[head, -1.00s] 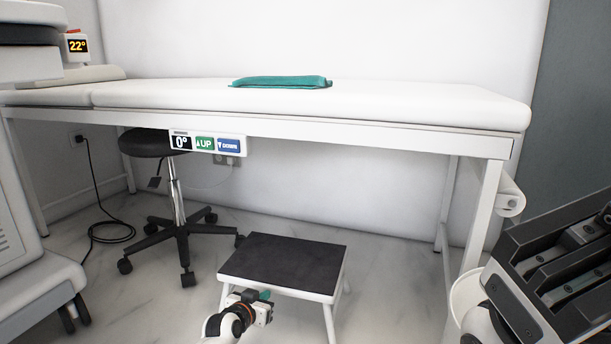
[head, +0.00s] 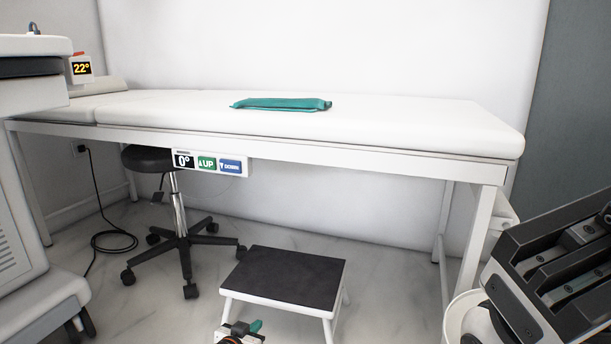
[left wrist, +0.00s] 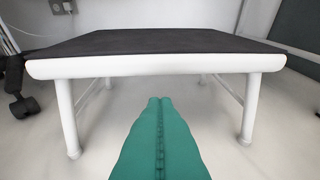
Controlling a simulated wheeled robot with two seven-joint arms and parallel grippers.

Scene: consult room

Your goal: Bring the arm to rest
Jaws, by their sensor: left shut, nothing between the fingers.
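My left gripper (head: 255,326) shows at the bottom edge of the head view, in front of the step stool (head: 284,278). Its teal fingers (left wrist: 160,140) fill the lower middle of the left wrist view. They are closed together along a seam with nothing between them. The stool's white front edge and dark top (left wrist: 160,42) lie ahead of the fingertips, and no contact shows. Most of my left arm is below the head view.
A white exam couch (head: 400,125) carries a flat teal item (head: 285,104). A wheeled black stool (head: 180,240) stands under it. A white cabinet (head: 15,220) is at left.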

